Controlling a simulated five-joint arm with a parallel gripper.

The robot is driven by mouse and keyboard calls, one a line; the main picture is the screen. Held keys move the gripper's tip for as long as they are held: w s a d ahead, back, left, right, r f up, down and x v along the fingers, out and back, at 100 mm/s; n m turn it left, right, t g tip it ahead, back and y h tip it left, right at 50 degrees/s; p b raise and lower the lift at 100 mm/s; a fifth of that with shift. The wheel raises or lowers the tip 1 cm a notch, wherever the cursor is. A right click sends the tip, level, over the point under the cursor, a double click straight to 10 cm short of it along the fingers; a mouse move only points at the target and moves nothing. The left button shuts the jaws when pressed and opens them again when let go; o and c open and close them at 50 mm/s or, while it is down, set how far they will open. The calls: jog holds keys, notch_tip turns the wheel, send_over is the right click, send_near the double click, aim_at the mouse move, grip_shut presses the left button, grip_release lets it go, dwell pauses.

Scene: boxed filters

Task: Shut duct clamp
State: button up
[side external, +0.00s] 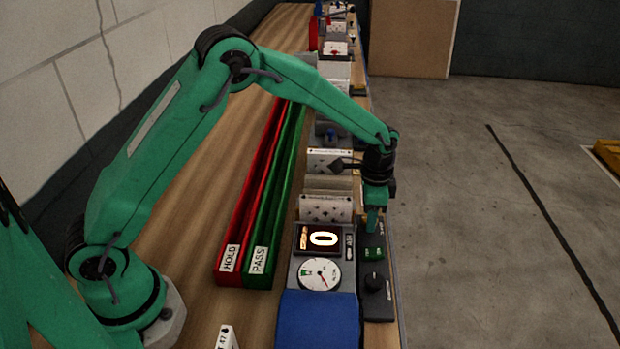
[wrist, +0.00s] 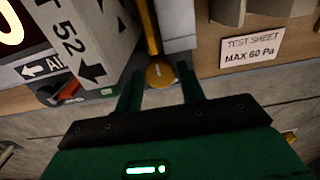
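In the wrist view a yellow lever (wrist: 151,28) with a round yellow end knob (wrist: 160,75) runs down beside a grey block; it may be the duct clamp's handle, but no label confirms this. My gripper (wrist: 159,78) has its two green fingers apart, one on each side of the knob, with a gap on both sides. In the side view my gripper (side external: 375,220) points down over the dark control panel (side external: 378,255) at the bench's right edge. The lever cannot be made out there.
A white box (wrist: 100,40) marked "T 52" stands left of the lever, near a red-and-black knob (wrist: 62,92). A "TEST SHEET MAX 60 Pa" label (wrist: 252,49) is to the right. The side view shows a display (side external: 322,239) reading 0, a dial gauge (side external: 320,274) and red HOLD (side external: 232,255) and green PASS (side external: 262,262) channels.

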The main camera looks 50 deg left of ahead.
jog(key=c, duration=0.5)
jog(key=shift+m, duration=2.3)
jog(key=o, duration=1)
jog(key=shift+r, duration=0.15)
